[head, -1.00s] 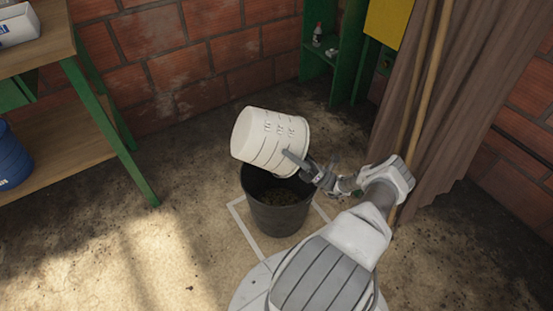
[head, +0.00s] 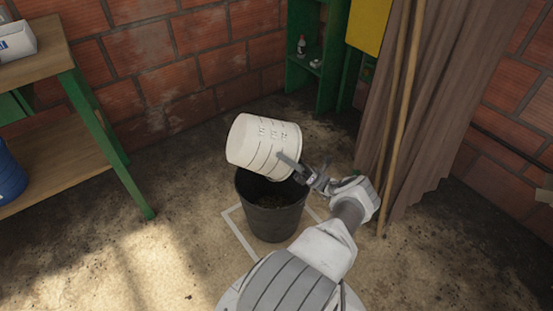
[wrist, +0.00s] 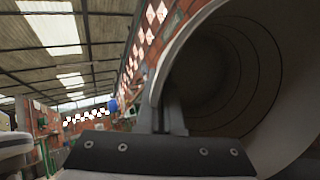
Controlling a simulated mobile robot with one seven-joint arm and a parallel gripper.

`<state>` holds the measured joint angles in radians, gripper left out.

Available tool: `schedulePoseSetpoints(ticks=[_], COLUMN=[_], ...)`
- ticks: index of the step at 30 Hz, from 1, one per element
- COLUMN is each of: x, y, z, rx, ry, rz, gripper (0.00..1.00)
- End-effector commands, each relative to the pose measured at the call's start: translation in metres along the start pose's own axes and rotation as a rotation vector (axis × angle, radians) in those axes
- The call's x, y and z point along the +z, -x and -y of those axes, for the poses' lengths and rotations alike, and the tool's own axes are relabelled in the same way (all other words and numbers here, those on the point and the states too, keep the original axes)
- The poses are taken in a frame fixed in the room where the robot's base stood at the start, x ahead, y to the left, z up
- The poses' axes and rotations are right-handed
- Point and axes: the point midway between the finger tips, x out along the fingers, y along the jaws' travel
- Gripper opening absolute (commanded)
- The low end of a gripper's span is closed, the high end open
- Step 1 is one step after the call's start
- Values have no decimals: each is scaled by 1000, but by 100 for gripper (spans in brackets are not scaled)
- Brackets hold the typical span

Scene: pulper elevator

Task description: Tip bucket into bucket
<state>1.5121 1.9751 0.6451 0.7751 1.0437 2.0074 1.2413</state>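A white bucket with dark markings (head: 262,143) is tilted above a black bucket (head: 272,219), its mouth facing down and to the right. The black bucket stands upright on the floor with dark brown material visible inside. My gripper (head: 289,166) is shut on the white bucket's rim on the right side. In the wrist view the white bucket's inside (wrist: 225,75) looks dark and hollow, with no contents that I can make out. The gripper's finger (wrist: 165,105) shows at its rim.
A white outline (head: 240,235) on the floor surrounds the black bucket. A green-legged workbench (head: 108,140) stands on the left with a blue container (head: 10,175). A green shelf (head: 318,60), a brown curtain (head: 435,100) and wooden poles (head: 400,110) are behind on the right.

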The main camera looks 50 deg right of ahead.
Motion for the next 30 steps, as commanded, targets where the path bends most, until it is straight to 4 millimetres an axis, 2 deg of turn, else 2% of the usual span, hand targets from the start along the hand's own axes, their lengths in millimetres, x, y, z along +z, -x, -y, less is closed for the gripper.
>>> schedulePoseSetpoints(ticks=[5, 14, 19, 28, 30], x=[-3, -22, -36, -47, -47], y=[-9, -33, -49, -80, -95], z=[0, 2, 3, 0, -3], rx=[-13, -87, -133, -204, -226], ry=[8, 50, 78, 120, 132], rz=[-52, -242, -369, -562, -625], gripper=[0, 0, 0, 0, 0])
